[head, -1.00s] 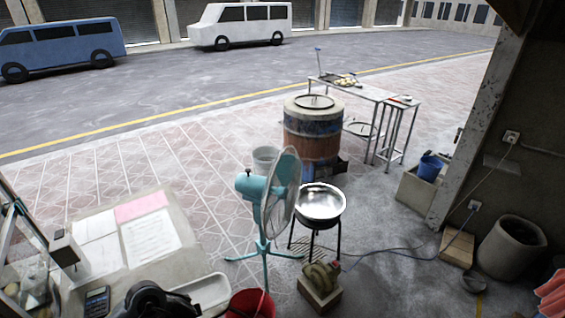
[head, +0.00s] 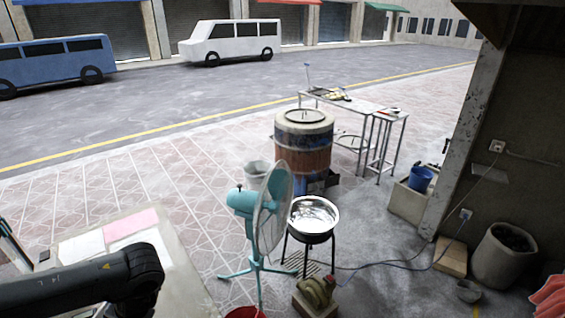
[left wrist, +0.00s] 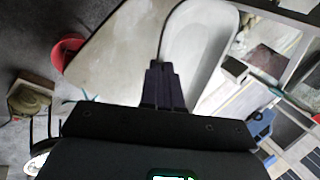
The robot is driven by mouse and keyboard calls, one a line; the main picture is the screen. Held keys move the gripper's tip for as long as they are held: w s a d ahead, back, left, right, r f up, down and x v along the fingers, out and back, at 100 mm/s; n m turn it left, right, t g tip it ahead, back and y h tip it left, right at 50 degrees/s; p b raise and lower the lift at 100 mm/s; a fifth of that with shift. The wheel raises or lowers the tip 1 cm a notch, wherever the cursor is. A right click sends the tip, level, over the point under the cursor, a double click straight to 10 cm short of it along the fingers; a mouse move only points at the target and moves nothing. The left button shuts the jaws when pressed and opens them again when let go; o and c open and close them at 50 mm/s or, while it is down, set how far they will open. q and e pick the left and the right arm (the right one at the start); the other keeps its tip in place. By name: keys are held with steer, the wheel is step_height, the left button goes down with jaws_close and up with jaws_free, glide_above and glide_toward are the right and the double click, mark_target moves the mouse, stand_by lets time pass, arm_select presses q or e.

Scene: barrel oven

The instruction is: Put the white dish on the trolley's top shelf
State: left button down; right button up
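The white dish (left wrist: 205,48) is a long shallow oval in the left wrist view, lying across the edge of the pale table (left wrist: 112,48) as seen from there. My left gripper (left wrist: 164,66) has its dark fingers close together at the dish's near left rim and appears shut on it. Whether the dish touches the table cannot be told. In the head view the dish cannot be made out; my left arm covers the lower left. No trolley is clearly identifiable. My right gripper is not in view.
A teal fan (head: 264,215) and a metal basin (head: 313,214) on a stand are right of the table. A red bucket (left wrist: 66,52) is beside the table. A barrel oven (head: 303,145) and metal tables (head: 345,98) stand farther back. A framed structure (left wrist: 283,40) is right in the wrist view.

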arm_select(q)
steer(key=s+a+r+n+g, duration=0.1)
steer(key=r, duration=0.1)
steer(key=s+a+r+n+g, duration=0.1)
steer(key=a+r+n, duration=0.1)
steer(key=s+a+r+n, duration=0.1)
steer(key=a+r+n, duration=0.1)
steer(key=shift+s+g, duration=0.4)
steer(key=w+d+r+m+t, duration=0.1)
steer(key=w+d+m+t, duration=0.2)
steer(key=d, duration=0.9)
steer(key=w+d+r+m+t, duration=0.15)
steer(key=d+m, duration=0.25)
steer(key=d, duration=0.8)
steer(key=s+r+n+g+p, duration=0.2)
steer(key=s+r+p, duration=0.3)
steer(key=p, duration=1.8)
step_height(320, 180, up, 4)
steer(key=shift+s+a+r+n, duration=0.1)
steer(key=shift+s+a+n, duration=0.15)
steer(key=shift+n, duration=0.35)
